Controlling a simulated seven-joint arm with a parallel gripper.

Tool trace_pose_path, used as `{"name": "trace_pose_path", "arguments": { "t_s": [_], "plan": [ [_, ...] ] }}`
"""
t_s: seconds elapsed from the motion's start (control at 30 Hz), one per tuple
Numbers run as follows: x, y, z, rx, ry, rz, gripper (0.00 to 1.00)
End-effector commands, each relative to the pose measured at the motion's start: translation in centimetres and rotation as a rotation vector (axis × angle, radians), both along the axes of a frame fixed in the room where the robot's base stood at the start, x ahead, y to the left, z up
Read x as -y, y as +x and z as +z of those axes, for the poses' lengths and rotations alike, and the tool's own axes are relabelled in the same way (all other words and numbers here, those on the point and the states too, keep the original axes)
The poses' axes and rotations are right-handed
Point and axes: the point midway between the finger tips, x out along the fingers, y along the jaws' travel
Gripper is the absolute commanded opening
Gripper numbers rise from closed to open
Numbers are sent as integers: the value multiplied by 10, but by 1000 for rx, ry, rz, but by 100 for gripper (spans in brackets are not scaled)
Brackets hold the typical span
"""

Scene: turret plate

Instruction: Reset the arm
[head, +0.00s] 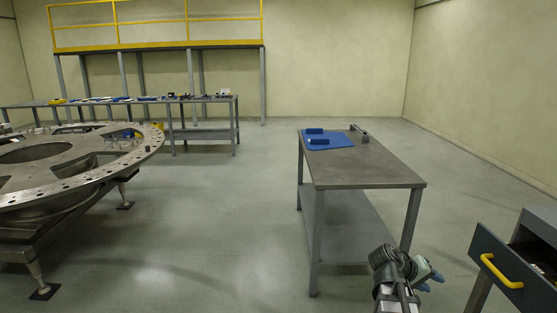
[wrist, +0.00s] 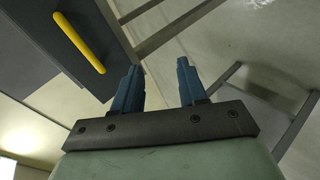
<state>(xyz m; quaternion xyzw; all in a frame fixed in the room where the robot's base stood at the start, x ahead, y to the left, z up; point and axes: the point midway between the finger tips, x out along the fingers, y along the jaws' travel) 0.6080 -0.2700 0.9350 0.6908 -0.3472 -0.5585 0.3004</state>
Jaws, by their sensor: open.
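My gripper (wrist: 158,82) shows in the wrist view with its two blue fingers apart and nothing between them. In the head view my gripper (head: 430,280) is at the lower right, beside the front right leg of the grey table and left of the open drawer. My arm is folded low there, and its lower part is cut off by the picture's bottom edge. The gripper appears to touch nothing.
A grey table (head: 370,176) holds a blue mat (head: 328,142) with blue pieces. A drawer with a yellow handle (head: 500,271) stands open at right; its handle shows in the wrist view (wrist: 79,42). The turret plate (head: 95,175) is left. Floor between is clear.

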Motion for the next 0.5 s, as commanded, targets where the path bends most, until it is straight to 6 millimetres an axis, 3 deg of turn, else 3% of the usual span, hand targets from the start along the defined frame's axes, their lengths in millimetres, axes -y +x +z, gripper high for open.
{"name": "trace_pose_path", "arguments": {
  "t_s": [0.27, 0.5],
  "plan": [
    [-50, -1, -99, 16, 337, 20, 42],
    [-98, -19, -184, -36, 561, 8, 42]
  ]
}}
